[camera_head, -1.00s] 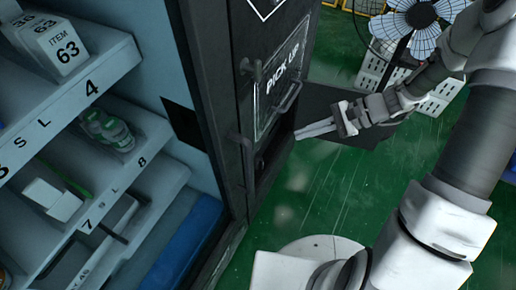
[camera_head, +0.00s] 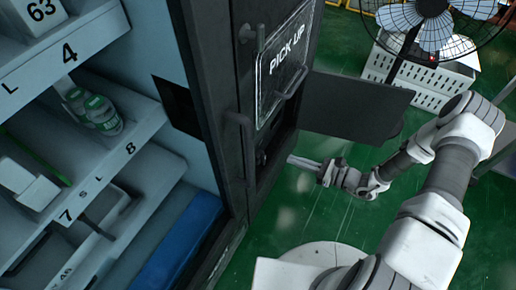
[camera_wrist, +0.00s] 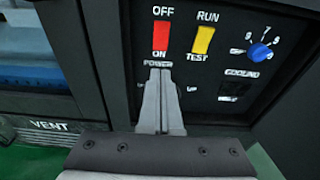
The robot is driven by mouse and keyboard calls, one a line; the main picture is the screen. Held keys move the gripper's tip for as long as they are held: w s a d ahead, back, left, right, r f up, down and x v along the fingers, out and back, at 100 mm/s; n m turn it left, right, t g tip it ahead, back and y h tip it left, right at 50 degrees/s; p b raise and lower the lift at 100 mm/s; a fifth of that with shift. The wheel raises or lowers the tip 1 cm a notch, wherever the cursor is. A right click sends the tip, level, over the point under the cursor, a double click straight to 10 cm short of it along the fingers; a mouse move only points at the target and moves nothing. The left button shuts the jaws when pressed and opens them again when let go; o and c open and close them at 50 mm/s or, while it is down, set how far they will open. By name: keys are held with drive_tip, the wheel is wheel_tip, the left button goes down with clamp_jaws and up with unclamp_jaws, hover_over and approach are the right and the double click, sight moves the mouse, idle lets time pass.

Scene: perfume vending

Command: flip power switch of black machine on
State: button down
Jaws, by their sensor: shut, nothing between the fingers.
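The black machine (camera_head: 215,110) stands left of centre in the head view, with a small door (camera_head: 355,107) swung open low on its side. In the wrist view its control panel shows a red power switch (camera_wrist: 161,37), marked OFF above and ON and POWER below. My gripper (camera_head: 292,160) is shut and empty, pointing left into the opening below the pick-up window. In the wrist view my gripper (camera_wrist: 160,75) has its tips just below the red switch, over the POWER label. Whether the tips touch the panel I cannot tell.
A yellow RUN/TEST switch (camera_wrist: 203,40) and a blue dial (camera_wrist: 260,52) sit right of the red switch. A handle (camera_head: 245,145) juts out left of the opening. A fan (camera_head: 430,25) and white crate (camera_head: 420,80) stand behind. Green floor (camera_head: 310,215) is open in front.

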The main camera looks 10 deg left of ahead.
drive_tip(key=shift+a, duration=0.1)
drive_tip(key=b+x, duration=0.3)
drive_tip(key=x, duration=1.1)
drive_tip(key=shift+b, duration=0.3)
drive_tip(key=shift+w+a+f+b, duration=0.1)
drive_tip(key=shift+a+f+b, duration=0.05)
drive_tip(key=shift+b, duration=0.25)
